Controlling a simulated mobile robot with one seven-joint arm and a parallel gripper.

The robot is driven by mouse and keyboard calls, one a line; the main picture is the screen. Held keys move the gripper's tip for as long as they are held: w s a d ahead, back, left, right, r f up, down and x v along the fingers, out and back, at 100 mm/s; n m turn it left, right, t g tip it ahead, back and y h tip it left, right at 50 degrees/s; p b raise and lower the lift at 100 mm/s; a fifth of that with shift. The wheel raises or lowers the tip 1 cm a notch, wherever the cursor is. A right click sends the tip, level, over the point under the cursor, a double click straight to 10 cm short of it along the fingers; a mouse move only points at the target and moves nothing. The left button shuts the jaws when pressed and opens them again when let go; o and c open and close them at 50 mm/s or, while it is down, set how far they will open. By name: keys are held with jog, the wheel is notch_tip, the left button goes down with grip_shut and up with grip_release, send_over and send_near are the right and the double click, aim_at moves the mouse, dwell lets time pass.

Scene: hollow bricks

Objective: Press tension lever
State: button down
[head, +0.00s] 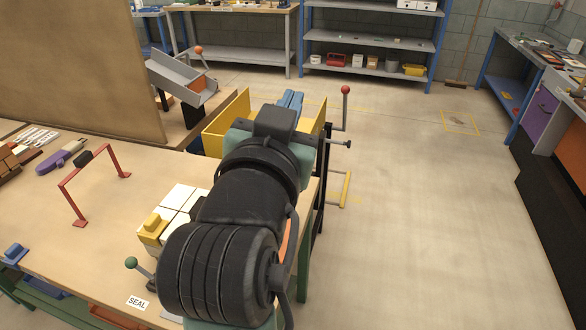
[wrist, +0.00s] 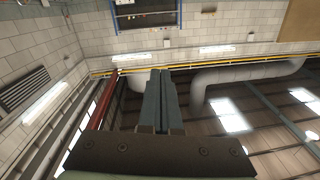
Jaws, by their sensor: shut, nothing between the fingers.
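An upright lever with a red ball knob (head: 346,90) stands just right of a yellow-walled box (head: 228,118) at the table's far right corner. A second lever with a green knob (head: 131,262) is at the table's front edge, by a label reading SEAL (head: 138,303). No label in view reads tension, so I cannot tell which lever is meant. My gripper (head: 291,96) is shut and empty, left of the red-knobbed lever and apart from it in the picture. In the wrist view its fingers (wrist: 160,88) are together, with walls and ceiling pipes behind. My arm hides part of the table's right side.
White and yellow blocks (head: 178,200) lie on the table beside my arm. A red frame handle (head: 90,180) stands on the left. A brown panel (head: 80,65) rises behind. A grey chute with a red-knobbed rod (head: 182,78) stands beyond.

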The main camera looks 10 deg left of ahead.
jog(key=s+a+f+g+h, duration=0.1)
jog(key=s+a+f+g, duration=0.1)
jog(key=f, duration=0.7)
jog(key=s+a+f+m+g+h+p, duration=0.1)
jog(key=a+f+g, duration=0.3)
jog(key=f, duration=0.5)
jog(key=shift+s+f+g+p, duration=0.15)
jog(key=shift+s+g+p, duration=0.15)
jog(key=shift+s+g, duration=0.45)
jog(key=w+f, duration=0.2)
jog(key=w+f+p, duration=0.1)
jog(key=w+f, duration=0.1)
jog(key=f, duration=0.1)
jog(key=w+f+p, duration=0.1)
jog(key=f, duration=0.1)
jog(key=shift+w+d+f, duration=0.15)
jog(key=shift+w, duration=0.25)
jog(key=shift+s+f+p, duration=0.35)
jog(key=shift+s+f, duration=0.05)
jog(key=shift+s, duration=0.15)
jog(key=shift+f, duration=0.1)
